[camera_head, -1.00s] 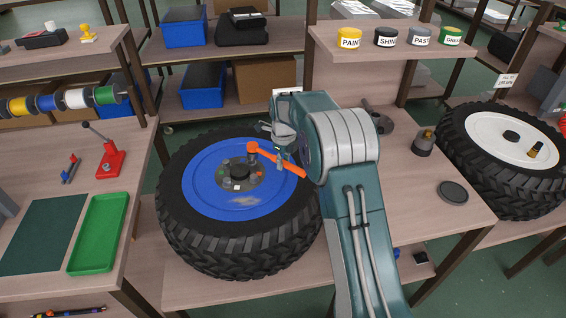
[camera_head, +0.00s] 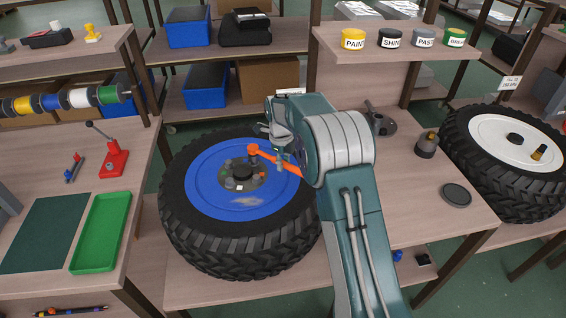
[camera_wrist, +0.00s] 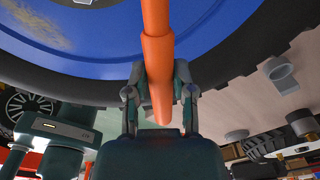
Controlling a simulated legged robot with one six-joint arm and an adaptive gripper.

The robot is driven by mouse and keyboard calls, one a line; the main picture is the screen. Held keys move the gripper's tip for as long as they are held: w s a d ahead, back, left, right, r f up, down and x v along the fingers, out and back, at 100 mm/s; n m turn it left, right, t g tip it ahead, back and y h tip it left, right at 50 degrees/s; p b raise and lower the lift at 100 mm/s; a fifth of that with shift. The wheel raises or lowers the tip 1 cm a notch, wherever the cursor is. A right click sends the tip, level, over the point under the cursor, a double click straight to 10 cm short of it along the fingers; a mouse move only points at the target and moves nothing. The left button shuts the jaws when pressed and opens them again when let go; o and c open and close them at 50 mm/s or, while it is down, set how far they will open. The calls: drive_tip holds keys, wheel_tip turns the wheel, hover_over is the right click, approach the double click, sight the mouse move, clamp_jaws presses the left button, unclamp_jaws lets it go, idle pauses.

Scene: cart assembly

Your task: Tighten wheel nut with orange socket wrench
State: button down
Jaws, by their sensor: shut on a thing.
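The wheel has a blue rim (camera_head: 206,196) and a black tyre (camera_head: 240,254) and lies flat on the bench. Several grey nuts ring its dark hub (camera_head: 241,176). My gripper (camera_head: 281,150) is shut on the handle of the orange socket wrench (camera_head: 270,158). The wrench's head is over the far right side of the hub, at a nut; whether it is fully seated cannot be told. In the wrist view the orange handle (camera_wrist: 158,75) runs between my gripper's fingers (camera_wrist: 161,92), with the blue rim (camera_wrist: 220,25) beyond.
A second wheel with a white rim (camera_head: 500,145) lies at the right. A dark round disc (camera_head: 456,194) and a small grey-brown object (camera_head: 426,144) sit on the bench between. A green tray (camera_head: 100,235) and a red press (camera_head: 112,158) are on the left table.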

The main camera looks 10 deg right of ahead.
drive_tip(key=shift+f, duration=0.75)
idle(0.4)
